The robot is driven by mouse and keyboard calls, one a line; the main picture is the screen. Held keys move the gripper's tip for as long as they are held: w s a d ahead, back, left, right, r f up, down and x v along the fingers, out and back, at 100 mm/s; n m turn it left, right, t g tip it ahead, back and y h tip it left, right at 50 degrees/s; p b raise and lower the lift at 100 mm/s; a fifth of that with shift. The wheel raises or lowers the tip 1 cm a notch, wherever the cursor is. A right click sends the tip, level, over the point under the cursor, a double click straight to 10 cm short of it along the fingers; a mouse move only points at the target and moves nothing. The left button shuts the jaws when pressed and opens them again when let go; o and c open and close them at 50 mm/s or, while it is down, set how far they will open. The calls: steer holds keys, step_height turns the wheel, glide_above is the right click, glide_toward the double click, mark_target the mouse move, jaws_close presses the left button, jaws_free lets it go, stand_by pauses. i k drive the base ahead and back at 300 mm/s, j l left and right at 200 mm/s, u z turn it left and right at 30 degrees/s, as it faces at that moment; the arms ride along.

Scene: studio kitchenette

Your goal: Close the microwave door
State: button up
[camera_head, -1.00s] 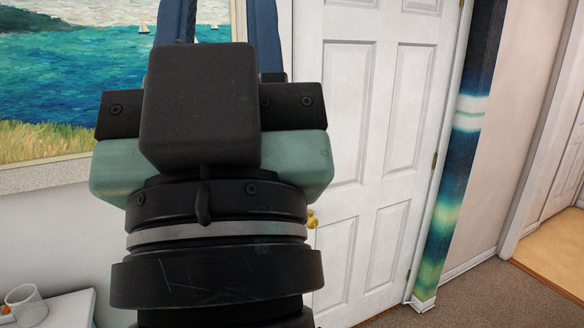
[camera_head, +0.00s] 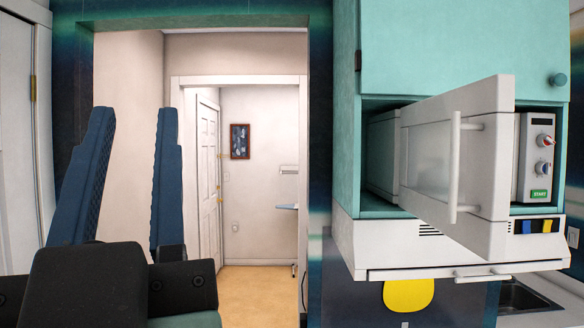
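The white microwave (camera_head: 533,140) sits in a teal cabinet opening at the right of the head view. Its door (camera_head: 490,103) stands partly open and sticks out toward me, with a vertical white handle (camera_head: 454,165) on its face. The door hides most of the microwave's front.
A teal cabinet door (camera_head: 450,45) is above the microwave, and a white range hood (camera_head: 440,245) is below it. A sink (camera_head: 525,296) shows at lower right. A doorway to a room with a tan floor (camera_head: 255,285) opens between my gripper and the cabinet.

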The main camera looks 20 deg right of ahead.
mark_target(456, 151)
steer(key=z, duration=1.15)
steer(key=i+j, duration=0.15)
steer(key=j, duration=0.15)
steer(key=i+j+z, duration=0.1)
steer(key=j, duration=0.2)
steer(key=i+j, duration=0.15)
steer(key=j, duration=0.2)
steer(key=i+j+z, duration=0.1)
steer(key=j, duration=0.2)
steer(key=i+j, duration=0.15)
steer(key=j, duration=0.2)
